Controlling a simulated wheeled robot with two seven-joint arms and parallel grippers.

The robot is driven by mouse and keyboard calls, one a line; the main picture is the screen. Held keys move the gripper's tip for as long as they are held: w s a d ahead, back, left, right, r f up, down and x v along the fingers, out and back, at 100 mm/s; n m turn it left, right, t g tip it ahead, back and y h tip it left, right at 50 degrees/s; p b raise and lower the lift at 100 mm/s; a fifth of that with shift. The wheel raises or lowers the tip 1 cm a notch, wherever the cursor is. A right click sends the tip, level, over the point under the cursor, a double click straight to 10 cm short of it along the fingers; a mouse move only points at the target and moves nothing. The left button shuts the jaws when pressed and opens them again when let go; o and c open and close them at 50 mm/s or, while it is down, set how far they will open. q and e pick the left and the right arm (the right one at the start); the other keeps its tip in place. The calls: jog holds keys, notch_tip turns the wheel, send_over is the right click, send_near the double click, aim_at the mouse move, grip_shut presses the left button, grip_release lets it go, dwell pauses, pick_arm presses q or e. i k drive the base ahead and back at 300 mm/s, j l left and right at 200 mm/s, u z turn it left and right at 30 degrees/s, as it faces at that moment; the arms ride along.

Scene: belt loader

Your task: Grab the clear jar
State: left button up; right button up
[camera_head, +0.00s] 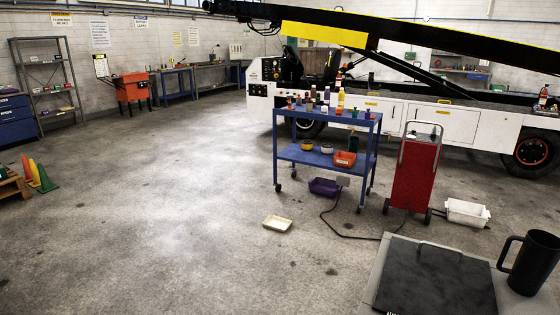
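I cannot make out a clear jar for certain. Several small bottles and jars (326,97) stand close together on the top shelf of a blue cart (281,150), some distance ahead and right of centre. They are too small to tell which of them, if any, is clear. Neither of my grippers shows in the head view.
A red wheeled unit (414,178) stands right of the cart, its cable on the floor. A purple bin (324,187), a cream tray (277,223) and a white bin (467,212) lie nearby. A black mug (530,265) is close at right. Floor at left is open.

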aim_at(309, 103)
jog(key=i+j+u, duration=0.25)
jog(key=u, duration=0.15)
jog(key=i+j+u, duration=0.45)
jog(key=i+u, duration=0.15)
jog(key=u, duration=0.15)
jog(key=i+z, duration=0.25)
jog(key=i, duration=0.15)
jog(key=i+j+z, duration=0.3)
jog(key=i+l+z, duration=0.2)
jog(key=i+z, duration=1.1)
jog(key=i+l, duration=0.1)
jog(key=i, duration=0.45)
jog(key=i+l, duration=0.1)
jog(key=i, duration=0.45)
jog(key=i+u, duration=0.1)
jog(key=i, duration=0.45)
jog(key=i+l, duration=0.2)
jog(key=i, duration=0.35)
